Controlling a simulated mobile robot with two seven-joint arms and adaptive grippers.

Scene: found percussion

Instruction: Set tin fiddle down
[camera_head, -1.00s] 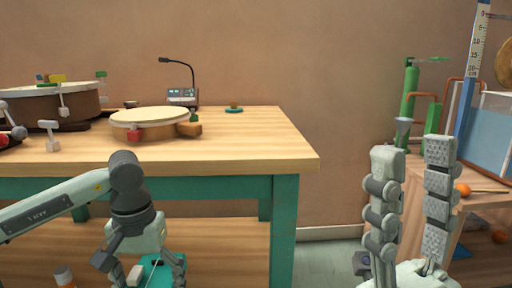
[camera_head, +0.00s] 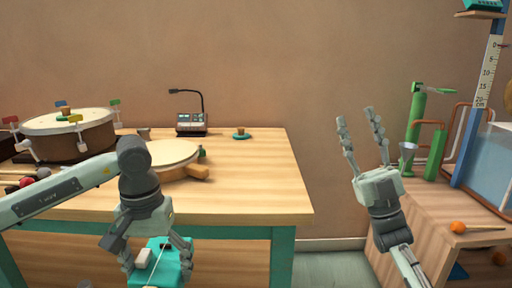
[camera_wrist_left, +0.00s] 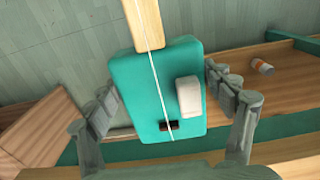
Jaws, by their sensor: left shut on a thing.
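The tin fiddle has a teal box body (camera_head: 158,265) with a pale block on it, a wooden neck and one string. My left gripper (camera_head: 158,262) is shut on the body, in front of the table's front edge at the bottom of the head view. In the left wrist view the fiddle body (camera_wrist_left: 150,95) sits between the two fingers, and its neck (camera_wrist_left: 145,22) runs off the top edge. My right gripper (camera_head: 360,125) is open and empty, fingers up, in front of the wall between the table and the right-hand bench.
The wooden table top (camera_head: 265,180) is clear at its right side. A round frame drum (camera_head: 172,153), a larger drum (camera_head: 70,135) and a desk microphone unit (camera_head: 190,122) stand on it. The right bench (camera_head: 425,210) holds green cylinders, a funnel and an orange ball (camera_head: 457,227).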

